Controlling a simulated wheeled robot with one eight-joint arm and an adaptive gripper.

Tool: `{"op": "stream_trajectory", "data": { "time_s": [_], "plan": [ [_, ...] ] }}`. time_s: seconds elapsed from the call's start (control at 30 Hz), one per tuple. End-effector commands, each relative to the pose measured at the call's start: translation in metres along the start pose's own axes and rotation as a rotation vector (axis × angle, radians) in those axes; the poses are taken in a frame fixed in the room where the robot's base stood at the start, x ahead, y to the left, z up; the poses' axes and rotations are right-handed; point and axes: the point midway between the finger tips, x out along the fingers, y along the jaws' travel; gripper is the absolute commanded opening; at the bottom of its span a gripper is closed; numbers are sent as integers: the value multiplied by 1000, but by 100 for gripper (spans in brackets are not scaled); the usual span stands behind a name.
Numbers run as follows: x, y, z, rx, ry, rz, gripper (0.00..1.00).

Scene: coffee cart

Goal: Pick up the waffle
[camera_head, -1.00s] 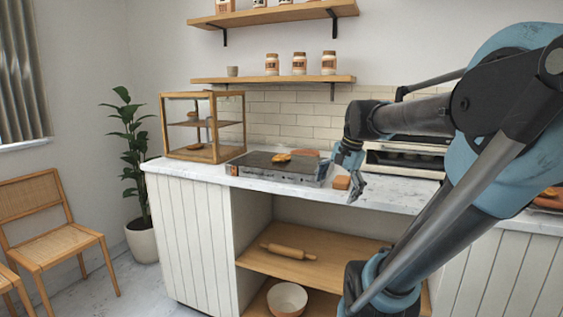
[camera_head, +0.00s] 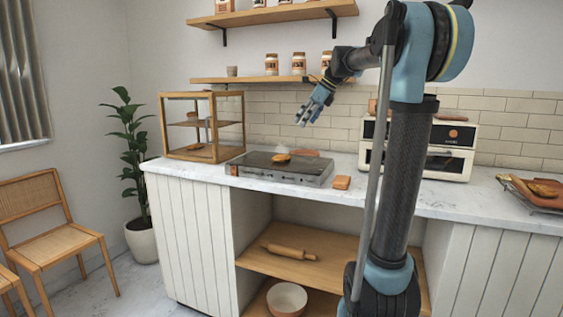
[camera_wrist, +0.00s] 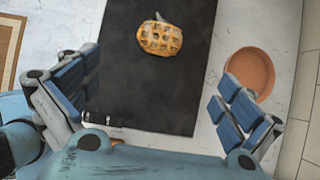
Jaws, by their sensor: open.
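The waffle (camera_head: 281,158) is round and golden brown and lies on the dark top of the griddle (camera_head: 305,176). In the wrist view the waffle (camera_wrist: 160,38) sits near the top middle, with a grid pattern and a small grey piece at its upper edge. The black griddle surface (camera_wrist: 150,90) lies under it. My gripper (camera_head: 306,118) is above the counter, up and to the right of the waffle and apart from it. In the wrist view my gripper's fingers (camera_wrist: 160,100) are spread wide with nothing between them.
A terracotta dish (camera_wrist: 250,72) lies right of the griddle. A wooden display case (camera_head: 203,152) stands left of the griddle, and a small brown block (camera_head: 341,182) lies right of it. A white oven (camera_head: 450,165) stands farther right. A shelf (camera_head: 260,80) with jars hangs above.

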Motion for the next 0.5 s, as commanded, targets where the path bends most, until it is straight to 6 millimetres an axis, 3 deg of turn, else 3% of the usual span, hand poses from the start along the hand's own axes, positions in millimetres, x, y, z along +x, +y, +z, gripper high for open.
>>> {"op": "stream_trajectory", "data": {
  "time_s": [0.5],
  "plan": [
    [89,1,0,-3,0,2,100]
  ]
}}
